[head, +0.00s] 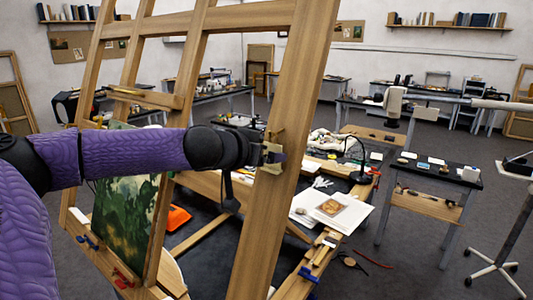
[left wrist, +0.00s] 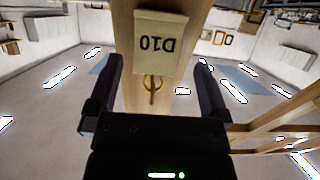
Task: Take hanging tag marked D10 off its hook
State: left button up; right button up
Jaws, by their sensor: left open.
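The tag marked D10 (left wrist: 156,43) is a small cream card, upside down in the left wrist view, against a wooden easel post (left wrist: 130,95). A brass hook (left wrist: 153,88) shows beside it, between my fingers. My left gripper (left wrist: 157,66) is open, one finger on each side of the post, tag and hook. In the head view my left gripper (head: 264,153) is at the easel post (head: 282,110), partly covering the pale tag (head: 270,168). I cannot tell whether a finger touches the tag. My right gripper is not in view.
A green painting (head: 124,220) leans on the easel behind my left arm.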

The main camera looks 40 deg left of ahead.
pick_arm(q)
jog(key=shift+x, duration=0.75)
jog(key=shift+d, duration=0.15)
jog(key=c, duration=1.2)
jog(key=shift+w+r+p, duration=0.15)
jog(key=shift+r+p, duration=0.9)
jog(key=shift+r, duration=0.3)
jog(key=shift+r, duration=0.15)
